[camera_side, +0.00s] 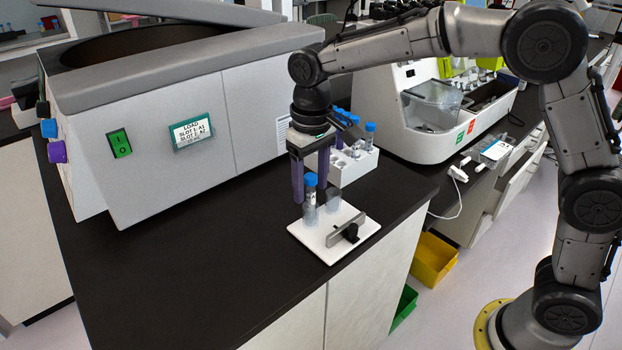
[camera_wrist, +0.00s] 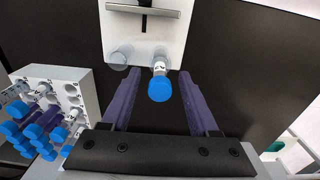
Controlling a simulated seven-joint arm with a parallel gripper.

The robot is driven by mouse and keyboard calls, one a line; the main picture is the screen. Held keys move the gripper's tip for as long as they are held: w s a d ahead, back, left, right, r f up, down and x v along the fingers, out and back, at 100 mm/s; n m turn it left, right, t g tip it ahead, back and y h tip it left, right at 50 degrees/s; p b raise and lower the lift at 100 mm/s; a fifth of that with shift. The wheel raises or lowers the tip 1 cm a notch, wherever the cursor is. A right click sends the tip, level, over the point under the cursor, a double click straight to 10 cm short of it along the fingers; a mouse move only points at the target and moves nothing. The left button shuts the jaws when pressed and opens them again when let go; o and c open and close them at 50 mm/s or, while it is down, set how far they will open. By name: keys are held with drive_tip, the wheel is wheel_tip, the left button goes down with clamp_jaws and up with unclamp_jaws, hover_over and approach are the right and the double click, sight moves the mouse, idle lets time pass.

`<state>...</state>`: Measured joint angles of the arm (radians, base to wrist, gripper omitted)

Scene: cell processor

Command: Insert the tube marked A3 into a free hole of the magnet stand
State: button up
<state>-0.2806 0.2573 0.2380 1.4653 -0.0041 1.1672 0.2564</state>
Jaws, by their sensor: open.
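The magnet stand (camera_side: 330,248) is a white plate with a grey upright bar and black knob on the bench near its front edge. The tube also shows in the wrist view (camera_wrist: 159,88). Beside it is a clear, empty-looking holder (camera_side: 333,198), also in the wrist view (camera_wrist: 120,57). My gripper (camera_side: 310,190) is open, with its purple fingers pointing down on either side of the tube's cap. In the wrist view the fingers (camera_wrist: 158,85) show gaps on both sides of the cap.
A white rack (camera_side: 352,172) with several blue-capped tubes and some empty holes stands behind the stand. A large grey machine (camera_side: 170,120) with a small display is at the left, and a white instrument (camera_side: 420,125) at the back. The bench left of the stand is clear.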

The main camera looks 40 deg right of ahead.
wheel_tip(320, 180, up, 14)
drive_tip(key=shift+s, duration=0.15)
idle(0.3)
drive_tip(key=shift+f, duration=0.1)
idle(0.9)
drive_tip(key=s+d+r+t, duration=0.1)
drive_tip(key=s+d+r, duration=0.15)
drive_tip(key=s, duration=0.25)
drive_tip(key=s+d+r+m+t, duration=0.1)
drive_tip(key=s+d, duration=0.3)
drive_tip(key=s, duration=0.1)
drive_tip(key=s+d+r+t, duration=0.1)
drive_tip(key=s+d+r, duration=0.15)
drive_tip(key=s, duration=0.25)
drive_tip(key=s+d+f+t, duration=0.2)
drive_tip(key=s+d+f, duration=0.1)
drive_tip(key=s+f, duration=0.8)
wheel_tip(320, 180, down, 4)
drive_tip(key=shift+n, duration=0.4)
drive_tip(key=shift+d, duration=0.1)
